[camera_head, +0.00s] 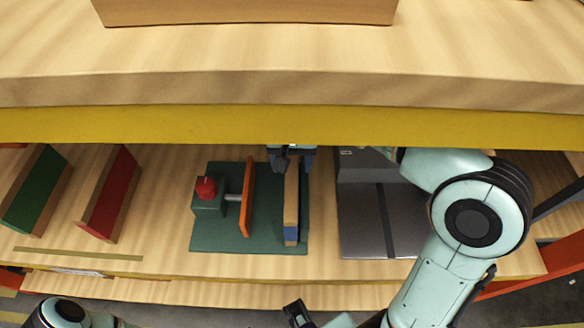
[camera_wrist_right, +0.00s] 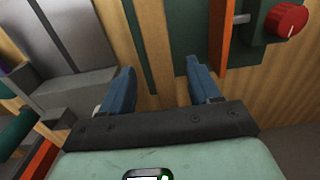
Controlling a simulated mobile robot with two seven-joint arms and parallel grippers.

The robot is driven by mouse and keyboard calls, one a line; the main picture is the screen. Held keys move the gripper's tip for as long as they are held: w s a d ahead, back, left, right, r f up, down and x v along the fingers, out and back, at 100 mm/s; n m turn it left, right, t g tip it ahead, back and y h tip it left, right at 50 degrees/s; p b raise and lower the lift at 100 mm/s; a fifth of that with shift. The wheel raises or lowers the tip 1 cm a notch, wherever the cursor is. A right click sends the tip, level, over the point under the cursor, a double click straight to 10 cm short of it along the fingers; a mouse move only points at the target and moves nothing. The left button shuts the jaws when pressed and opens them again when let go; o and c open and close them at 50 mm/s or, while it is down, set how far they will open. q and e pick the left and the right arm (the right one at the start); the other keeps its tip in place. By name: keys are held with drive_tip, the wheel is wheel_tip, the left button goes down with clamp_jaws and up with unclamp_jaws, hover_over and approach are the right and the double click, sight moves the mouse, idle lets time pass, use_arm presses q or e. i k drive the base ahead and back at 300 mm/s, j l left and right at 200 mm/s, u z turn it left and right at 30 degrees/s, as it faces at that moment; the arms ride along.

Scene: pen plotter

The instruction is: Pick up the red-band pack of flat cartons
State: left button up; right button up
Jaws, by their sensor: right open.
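The red-band pack (camera_head: 112,197) stands upright on its edge on the lower shelf, left of centre in the head view, with a broad red face and tan edges. The red-band pack is not identifiable there.
A green-band pack (camera_head: 37,190) stands left of the red one. A green fixture base (camera_head: 217,243) carries an orange plate (camera_head: 247,198) and a red knob (camera_head: 206,187). A grey plate (camera_head: 362,225) lies right. The upper shelf's yellow edge (camera_head: 200,124) overhangs.

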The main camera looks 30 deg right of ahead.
sight(101, 209)
drive_tip(key=k, duration=1)
